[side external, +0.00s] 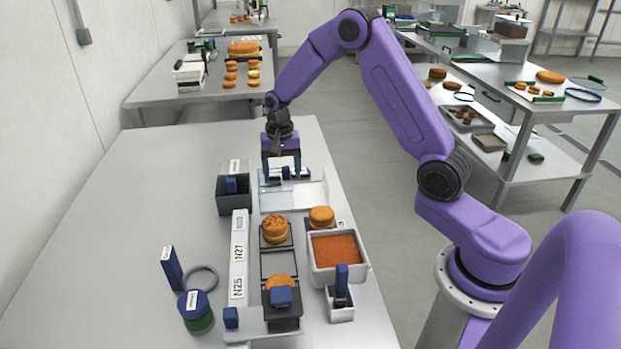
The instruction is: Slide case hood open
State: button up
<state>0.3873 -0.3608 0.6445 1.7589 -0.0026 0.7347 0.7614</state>
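The case with a clear, pale hood (312,193) sits at the far end of the narrow row of fittings on the table. A dark blue bar or handle (302,175) shows at the hood's far side. My gripper (283,172) points down over that far end, right at the blue part. Its fingers look spread to either side of the blue part, but the view is too small to show whether they touch it. How far the hood stands open is unclear.
A dark open bin (234,201) stands left of the case. Nearer are filled rounds (275,229), a white tub of orange filling (334,249), a small white holder (340,304), a blue-lidded jar (196,312) and a grey ring (201,279). The table's left side (110,240) is clear.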

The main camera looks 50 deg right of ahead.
jog(key=shift+s+a+f, duration=0.1)
jog(key=shift+f, duration=0.2)
jog(key=shift+c, duration=0.3)
jog(key=shift+o, duration=1.3)
jog(key=shift+r, duration=3.5)
